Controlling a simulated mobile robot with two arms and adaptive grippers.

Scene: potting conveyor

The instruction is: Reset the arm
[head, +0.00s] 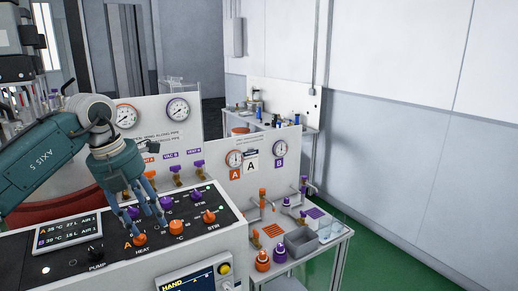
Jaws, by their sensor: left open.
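My left arm comes in from the left. My left gripper (149,228) points down over the black control panel (60,271), its fingers apart. One finger is close to the orange HEAT knob (140,240); I cannot tell whether it touches. Part of a purple knob (133,212) shows behind the fingers. Nothing is visible between the fingers. My right gripper is not in view.
More orange knobs (209,217) and purple knobs (196,196) stand on the panel. Gauges (178,109) rise behind it. Green floor (400,262) is clear further right.

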